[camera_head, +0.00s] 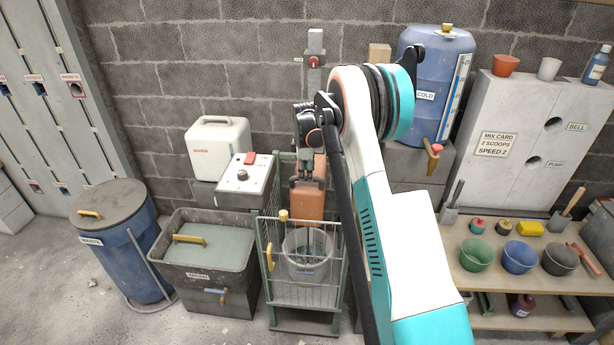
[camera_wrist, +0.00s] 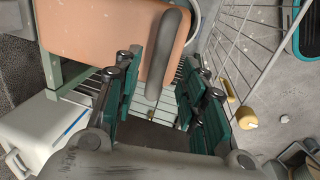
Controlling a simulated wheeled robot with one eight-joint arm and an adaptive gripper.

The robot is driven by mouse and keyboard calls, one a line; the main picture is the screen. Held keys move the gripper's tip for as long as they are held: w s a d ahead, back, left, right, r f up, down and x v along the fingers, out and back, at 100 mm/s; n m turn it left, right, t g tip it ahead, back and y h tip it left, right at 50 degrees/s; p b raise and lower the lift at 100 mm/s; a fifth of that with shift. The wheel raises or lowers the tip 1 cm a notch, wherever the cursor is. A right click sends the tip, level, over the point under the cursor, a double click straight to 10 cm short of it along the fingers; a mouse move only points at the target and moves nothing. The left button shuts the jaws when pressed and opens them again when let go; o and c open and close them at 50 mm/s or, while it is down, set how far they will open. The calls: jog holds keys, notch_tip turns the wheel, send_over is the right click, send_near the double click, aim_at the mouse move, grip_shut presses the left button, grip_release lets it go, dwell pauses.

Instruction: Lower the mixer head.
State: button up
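The orange mixer head (camera_head: 310,203) is on a green-framed stand against the wall, behind my arm. In the wrist view the orange head (camera_wrist: 100,35) fills the upper left, and a dark grey handle bar (camera_wrist: 172,45) runs along its face. My gripper (camera_head: 307,182) is in front of the head. Its teal fingers are apart, one on each side of the bar's lower end; I see no clear contact. Below the head, a pale bucket (camera_head: 306,268) stands inside the wire cage (camera_head: 322,292). My arm hides part of the stand.
A control box (camera_head: 243,182) with a red switch is left of the stand. A grey tub (camera_head: 205,298) and a blue bin (camera_head: 110,240) stand further left. Right are a blue COLD barrel (camera_head: 425,75) and a bench (camera_head: 470,278) with coloured bowls.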

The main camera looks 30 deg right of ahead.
notch_tip(320, 180, up, 9)
jog(key=s+a, duration=0.1)
jog(key=shift+s+f, duration=0.15)
jog(key=shift+s, duration=0.1)
dwell(0.3)
jog(key=s+a+r+m+t+b, duration=0.1)
jog(key=s+a+r+m+b, duration=0.15)
jog(key=s+a+r, duration=0.55)
jog(key=s+a+r+m+t+b, duration=0.25)
jog(key=s+a+r, duration=0.2)
jog(key=s, duration=0.55)
jog(key=s+a+f+m+t+b, duration=0.1)
jog(key=s+a+f+m, duration=0.2)
jog(key=s, duration=0.8)
jog(key=s+a+f+m+t+y+b, duration=0.1)
jog(key=s+a+f, duration=0.4)
jog(key=s, duration=0.7)
jog(key=shift+s+a+f+m+b, duration=0.2)
jog(key=shift+a+f+m+b, duration=0.1)
jog(key=shift+a+m+b, duration=0.65)
